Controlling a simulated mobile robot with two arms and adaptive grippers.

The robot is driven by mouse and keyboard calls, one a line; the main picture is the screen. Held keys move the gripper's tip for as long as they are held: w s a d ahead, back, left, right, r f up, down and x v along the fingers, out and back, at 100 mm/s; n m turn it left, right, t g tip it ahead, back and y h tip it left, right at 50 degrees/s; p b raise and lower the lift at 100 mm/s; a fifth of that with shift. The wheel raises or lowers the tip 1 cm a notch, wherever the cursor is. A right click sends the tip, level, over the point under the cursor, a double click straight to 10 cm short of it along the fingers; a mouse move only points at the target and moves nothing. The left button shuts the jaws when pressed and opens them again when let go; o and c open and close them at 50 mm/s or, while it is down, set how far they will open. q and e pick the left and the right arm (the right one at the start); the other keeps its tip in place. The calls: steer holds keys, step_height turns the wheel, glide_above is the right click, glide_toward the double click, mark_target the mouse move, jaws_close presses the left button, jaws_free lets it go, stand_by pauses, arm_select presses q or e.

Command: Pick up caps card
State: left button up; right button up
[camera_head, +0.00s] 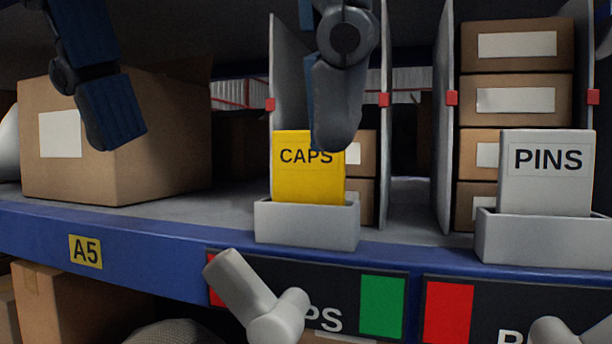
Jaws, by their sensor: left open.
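The yellow caps card (300,182) stands upright in a small light grey holder (305,226) at the front edge of the shelf, near the middle of the head view. Its lower edge is hidden in the holder. My left gripper (220,148) reaches down from the top with its two fingers wide apart, open and empty. One blue finger is at the upper left, over the cardboard box in the picture. The other overlaps the card's upper right corner and covers part of it; I cannot tell whether it touches. My right gripper does not show.
A white PINS card (546,175) stands in another grey holder (545,240) at the right. A cardboard box (165,140) sits on the shelf at the left. Upright grey dividers (446,130) and stacked boxes (515,100) stand behind. The shelf's blue front edge (150,255) runs across.

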mark_target(306, 165)
arm_select(q)
steer(key=w+d+p, duration=0.1)
steer(key=w, duration=0.2)
steer(key=w+d+f+p, duration=0.1)
steer(key=w, duration=0.3)
steer(key=w+d+f, duration=0.1)
steer(key=w+d, duration=0.1)
steer(key=w, duration=0.2)
steer(key=shift+w+f+p, duration=0.15)
steer(key=shift+p, duration=0.25)
steer(key=shift+w+f, duration=0.25)
steer(key=shift+f, duration=0.1)
steer(key=shift+s+a, duration=0.15)
steer(key=shift+s, duration=0.1)
steer(key=shift+s+r, duration=0.1)
steer(key=c, duration=1)
steer(key=shift+c, duration=0.2)
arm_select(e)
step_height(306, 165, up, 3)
